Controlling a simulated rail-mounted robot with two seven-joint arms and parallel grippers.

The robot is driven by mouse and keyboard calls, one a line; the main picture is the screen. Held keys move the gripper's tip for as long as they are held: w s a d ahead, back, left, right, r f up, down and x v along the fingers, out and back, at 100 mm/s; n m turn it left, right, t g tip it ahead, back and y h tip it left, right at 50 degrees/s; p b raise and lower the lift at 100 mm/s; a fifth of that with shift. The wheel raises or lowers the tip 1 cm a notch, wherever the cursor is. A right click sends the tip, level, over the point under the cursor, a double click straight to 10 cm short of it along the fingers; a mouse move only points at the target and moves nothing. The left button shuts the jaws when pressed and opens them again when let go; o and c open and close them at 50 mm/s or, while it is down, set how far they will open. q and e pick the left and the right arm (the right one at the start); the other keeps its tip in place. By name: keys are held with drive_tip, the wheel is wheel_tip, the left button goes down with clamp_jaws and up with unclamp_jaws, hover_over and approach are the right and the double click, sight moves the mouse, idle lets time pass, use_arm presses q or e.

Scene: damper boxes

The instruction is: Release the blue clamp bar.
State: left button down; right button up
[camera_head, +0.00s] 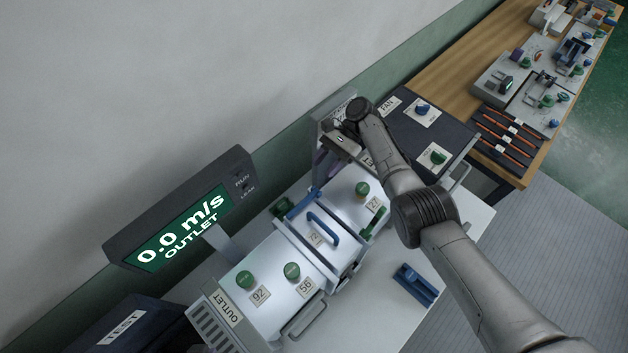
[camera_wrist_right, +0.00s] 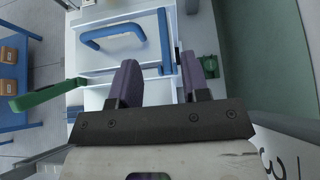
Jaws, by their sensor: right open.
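A blue bar (camera_head: 298,204), which looks like the clamp bar, lies along the wall-side edge of the white damper box's middle section. In the right wrist view, the blue bar (camera_wrist_right: 164,40) stands upright in the picture. A blue arched handle (camera_head: 322,228) is beside it on the panel labelled 72, and also shows in the right wrist view (camera_wrist_right: 112,36). My right gripper (camera_head: 322,168) is partly hidden by its own wrist in the head view. Its purple fingers (camera_wrist_right: 160,82) are open, with the bar's near end in line with the gap. Contact cannot be told. My left gripper is out of view.
Green knobs (camera_head: 292,271) and a green lever (camera_head: 372,222) stand on the box; the lever is left in the wrist view (camera_wrist_right: 45,95). A display (camera_head: 185,220) reads 0.0 m/s. A loose blue piece (camera_head: 415,284) lies on the white table. The wall is close behind.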

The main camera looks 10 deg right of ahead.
drive_tip(key=shift+b+v, duration=0.6)
drive_tip(key=shift+v, duration=1.15)
